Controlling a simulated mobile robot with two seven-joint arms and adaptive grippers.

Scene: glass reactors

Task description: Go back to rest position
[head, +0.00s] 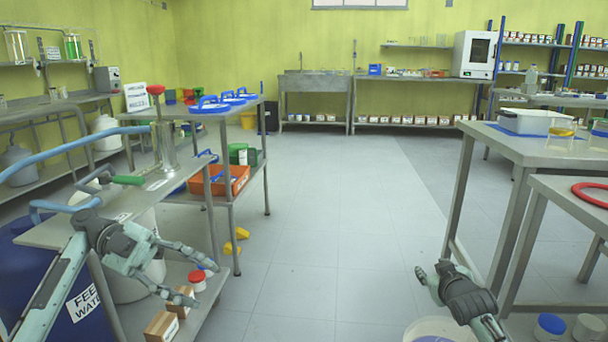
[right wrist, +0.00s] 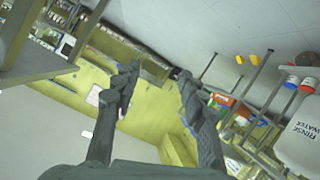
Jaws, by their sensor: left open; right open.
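My left gripper (head: 166,262) is at the lower left in the head view. It is open and empty, beside the front edge of the left steel table. My right gripper (head: 430,275) is at the lower right in the head view, over the floor and left of the right-hand tables. In the right wrist view the two dark fingers of my right gripper (right wrist: 157,88) are spread apart with nothing between them.
The left steel table (head: 60,232) carries hoses and a metal cylinder (head: 164,145). A blue drum (head: 75,305) stands below. An orange crate (head: 218,180) sits on a shelf. A red ring (head: 592,195) lies on the right table. The middle floor (head: 330,210) is clear.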

